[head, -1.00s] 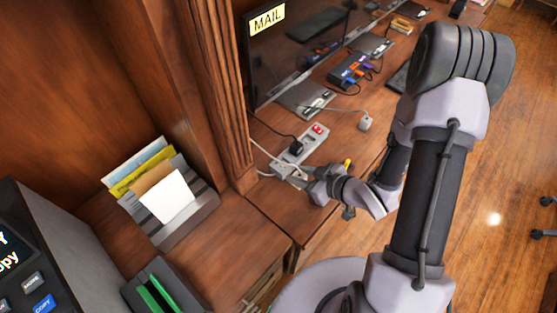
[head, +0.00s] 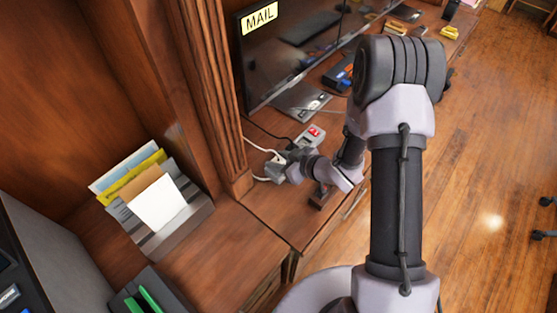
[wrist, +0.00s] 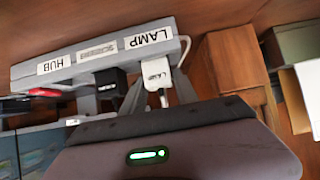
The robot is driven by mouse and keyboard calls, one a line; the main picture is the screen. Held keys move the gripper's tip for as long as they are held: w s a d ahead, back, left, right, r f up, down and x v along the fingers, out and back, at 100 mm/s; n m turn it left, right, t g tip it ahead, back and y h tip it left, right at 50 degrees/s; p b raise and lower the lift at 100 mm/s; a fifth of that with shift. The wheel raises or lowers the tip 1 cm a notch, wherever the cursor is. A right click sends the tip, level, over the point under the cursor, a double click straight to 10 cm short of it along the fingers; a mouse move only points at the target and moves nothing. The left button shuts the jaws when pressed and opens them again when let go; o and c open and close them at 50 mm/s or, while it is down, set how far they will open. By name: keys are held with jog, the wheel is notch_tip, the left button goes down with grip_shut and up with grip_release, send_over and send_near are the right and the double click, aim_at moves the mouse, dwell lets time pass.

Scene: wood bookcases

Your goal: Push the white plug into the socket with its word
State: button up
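The power strip (wrist: 70,82) carries the labels HUB, SCREEN and LAMP (wrist: 148,37). The plug is at the LAMP end of the strip; I cannot tell whether its pins are inside the socket. A black plug (wrist: 110,82) is at the SCREEN place beside it. In the head view my gripper (head: 278,168) is at the near end of the strip (head: 308,138) and hides part of it.
A white cord (head: 258,147) loops by the wood pillar (head: 215,95). A screen marked MAIL (head: 290,45) stands behind the strip. A letter holder (head: 190,215) with papers is at the left. The desk front (head: 255,220) is clear.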

jog(key=shift+o, duration=1.1)
